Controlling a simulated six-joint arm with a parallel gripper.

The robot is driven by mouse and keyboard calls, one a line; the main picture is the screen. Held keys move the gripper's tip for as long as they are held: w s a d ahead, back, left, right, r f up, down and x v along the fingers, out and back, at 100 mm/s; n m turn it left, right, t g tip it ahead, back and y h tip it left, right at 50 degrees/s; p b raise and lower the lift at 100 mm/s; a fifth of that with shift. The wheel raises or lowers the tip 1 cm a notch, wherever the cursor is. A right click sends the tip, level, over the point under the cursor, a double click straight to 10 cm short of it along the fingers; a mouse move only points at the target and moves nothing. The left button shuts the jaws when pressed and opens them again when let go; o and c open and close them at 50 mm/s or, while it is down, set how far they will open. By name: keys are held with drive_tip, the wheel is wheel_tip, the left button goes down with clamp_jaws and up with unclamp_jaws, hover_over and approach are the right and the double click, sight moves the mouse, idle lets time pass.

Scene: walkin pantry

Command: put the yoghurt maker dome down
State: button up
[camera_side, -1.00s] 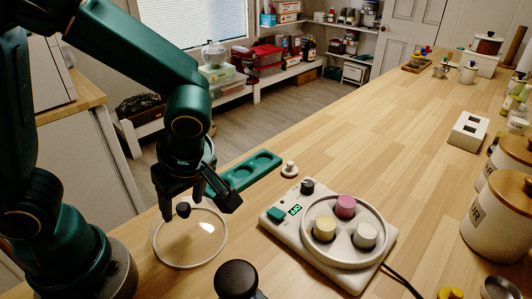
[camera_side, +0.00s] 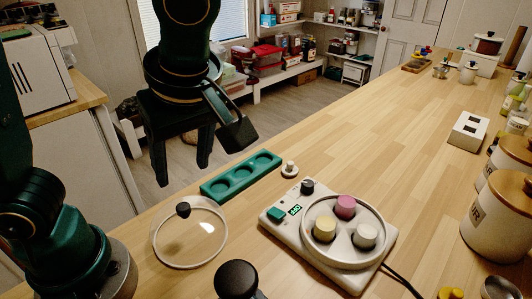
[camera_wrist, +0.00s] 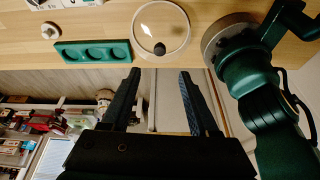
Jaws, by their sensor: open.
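The yoghurt maker dome (camera_side: 203,238) is a clear round lid with a pale rim and a black knob, lying on the wooden counter, knob up. It also shows in the wrist view (camera_wrist: 172,20), near the counter's edge. My gripper (camera_side: 181,180) is open and empty, raised above and apart from the dome. In the wrist view my gripper's two fingers (camera_wrist: 160,76) are spread with nothing between them. The yoghurt maker (camera_side: 290,240) is a white base with a round tray, holding a pink, a yellow and a white-topped jar, uncovered.
A green tray with round hollows (camera_side: 241,175) lies behind the dome, with a small white knobbed item (camera_side: 289,169) beside it. A black round knob (camera_side: 237,280) stands at the front. Large white canisters (camera_side: 496,220) line the right. The counter's middle is clear.

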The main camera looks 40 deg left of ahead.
drive_tip(key=a+m+t+h, duration=0.1)
drive_tip(key=m, duration=0.4)
drive_tip(key=s+a+f+m+t+h, duration=0.1)
drive_tip(key=m+t, duration=0.1)
drive_tip(key=m, duration=0.4)
drive_tip(key=s+a+f+m+t+h, duration=0.1)
drive_tip(key=m+t+h, duration=0.1)
drive_tip(key=m, duration=0.3)
drive_tip(key=shift+a+f+m, duration=0.15)
drive_tip(key=shift+a+m, duration=0.05)
drive_tip(key=shift+m, duration=0.2)
